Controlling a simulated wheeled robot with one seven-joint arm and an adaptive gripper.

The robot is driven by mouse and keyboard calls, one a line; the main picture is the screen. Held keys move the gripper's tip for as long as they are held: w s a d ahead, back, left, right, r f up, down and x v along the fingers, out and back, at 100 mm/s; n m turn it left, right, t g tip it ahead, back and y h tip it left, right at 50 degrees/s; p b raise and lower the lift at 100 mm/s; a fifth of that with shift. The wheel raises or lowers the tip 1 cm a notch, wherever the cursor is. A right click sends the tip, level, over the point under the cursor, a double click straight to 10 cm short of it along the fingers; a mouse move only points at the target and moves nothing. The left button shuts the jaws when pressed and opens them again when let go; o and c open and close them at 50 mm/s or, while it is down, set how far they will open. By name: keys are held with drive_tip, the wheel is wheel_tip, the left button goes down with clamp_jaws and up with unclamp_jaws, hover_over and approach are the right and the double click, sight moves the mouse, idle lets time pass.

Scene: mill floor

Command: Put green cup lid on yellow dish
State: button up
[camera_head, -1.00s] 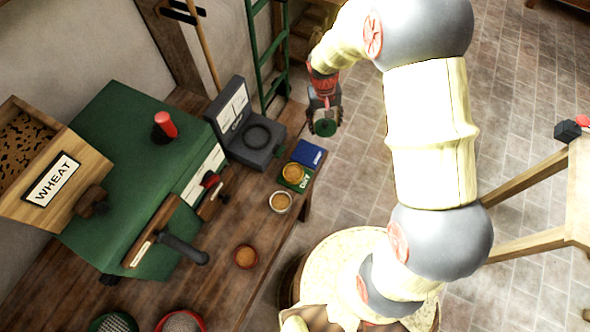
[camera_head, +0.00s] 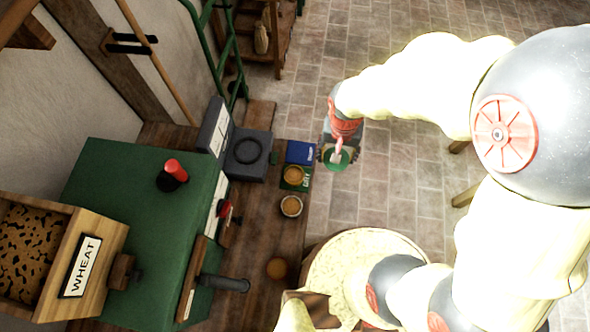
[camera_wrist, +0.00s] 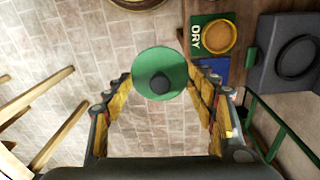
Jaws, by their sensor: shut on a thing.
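The green cup lid (camera_head: 336,164) is a round green disc, held in my gripper (camera_head: 338,155). In the wrist view the lid (camera_wrist: 160,62) with its dark centre knob sits between the fingertips of my gripper (camera_wrist: 160,84). The lid is over the tiled floor, just right of the bench edge. A round yellow-orange dish (camera_head: 293,175) sits on a green card on the bench, left of and slightly below the lid in the head view. This dish also shows in the wrist view (camera_wrist: 208,39), apart from the lid, on the card marked DRY.
A blue item (camera_head: 300,152) lies beside the green card. A pale-rimmed bowl (camera_head: 291,206) and a brown-orange bowl (camera_head: 277,268) are nearer on the bench (camera_head: 255,215). A grey box device (camera_head: 248,155) and a green mill (camera_head: 145,205) stand left. A barrel top (camera_head: 330,265) is below.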

drive_tip(key=shift+m, duration=0.5)
drive_tip(key=s, duration=0.3)
drive_tip(key=s+a+r+p, duration=0.1)
drive_tip(key=s, duration=0.2)
drive_tip(key=s+r, duration=0.1)
drive_tip(key=s, duration=0.2)
drive_tip(key=shift+s+a+r, duration=0.2)
drive_tip(key=shift+a+r, duration=0.05)
drive_tip(key=shift+a, duration=0.15)
drive_tip(key=w+a+f, duration=0.2)
drive_tip(key=a+f, duration=0.1)
drive_tip(key=w+a+f+b, duration=0.1)
drive_tip(key=w+a+f, duration=0.2)
drive_tip(key=a, duration=0.1)
drive_tip(key=w+a+f+b, duration=0.1)
drive_tip(key=w+a+f, duration=0.2)
drive_tip(key=f, duration=0.1)
drive_tip(key=shift+w+a, duration=0.2)
drive_tip(key=shift+a, duration=0.05)
drive_tip(key=shift+w+f+b, duration=0.1)
drive_tip(key=shift+f+b, duration=0.35)
drive_tip(key=shift+f, duration=1.1)
drive_tip(key=shift+f+b, duration=0.35)
drive_tip(key=shift+f, duration=0.15)
drive_tip(key=shift+f, duration=0.15)
